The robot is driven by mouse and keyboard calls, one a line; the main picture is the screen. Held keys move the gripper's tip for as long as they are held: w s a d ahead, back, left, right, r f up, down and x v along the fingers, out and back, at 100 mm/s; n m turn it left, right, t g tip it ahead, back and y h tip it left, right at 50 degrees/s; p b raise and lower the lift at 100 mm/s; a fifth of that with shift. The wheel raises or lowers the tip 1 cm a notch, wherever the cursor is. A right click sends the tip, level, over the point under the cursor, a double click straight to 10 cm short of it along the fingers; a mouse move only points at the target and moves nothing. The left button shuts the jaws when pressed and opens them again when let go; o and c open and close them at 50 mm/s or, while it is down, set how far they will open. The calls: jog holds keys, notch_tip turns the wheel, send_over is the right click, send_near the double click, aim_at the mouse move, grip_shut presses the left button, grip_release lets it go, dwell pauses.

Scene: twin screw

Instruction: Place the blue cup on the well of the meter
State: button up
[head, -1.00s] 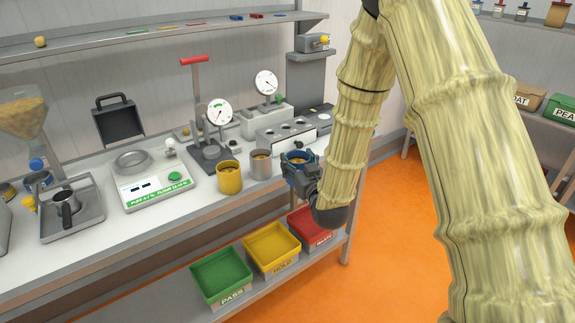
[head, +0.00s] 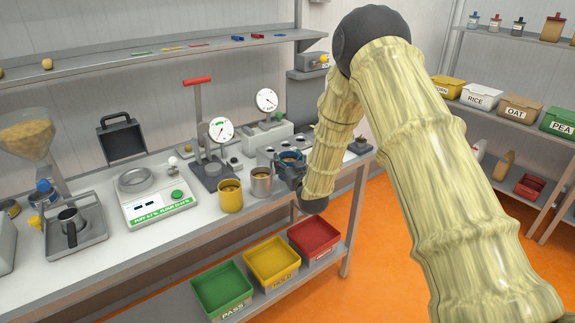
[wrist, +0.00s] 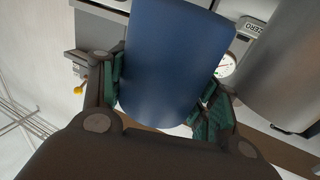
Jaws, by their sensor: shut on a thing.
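The blue cup (head: 289,157) is in my gripper (head: 291,170) at the right end of the bench. It appears upright, with brownish contents at its mouth. In the wrist view the cup's blue side (wrist: 185,55) fills the middle, between the fingers of my gripper (wrist: 165,100), which are shut on it.
A grey cup (head: 261,182) and a yellow cup (head: 230,197) stand between my gripper and the white device. A red-handled press with a dial (head: 220,130) and a block with several holes (head: 270,153) stand behind. Coloured bins (head: 271,262) sit below the bench.

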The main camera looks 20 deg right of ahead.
jog(key=shift+w+f+p, duration=0.65)
jog(key=shift+w+f, duration=0.1)
jog(key=shift+w, duration=0.15)
jog(key=shift+d+f, duration=0.1)
jog(key=shift+f, duration=0.75)
jog(key=shift+f, duration=0.2)
jog(key=o, duration=1.1)
jog(key=shift+c, duration=0.2)
jog(key=shift+p, duration=0.5)
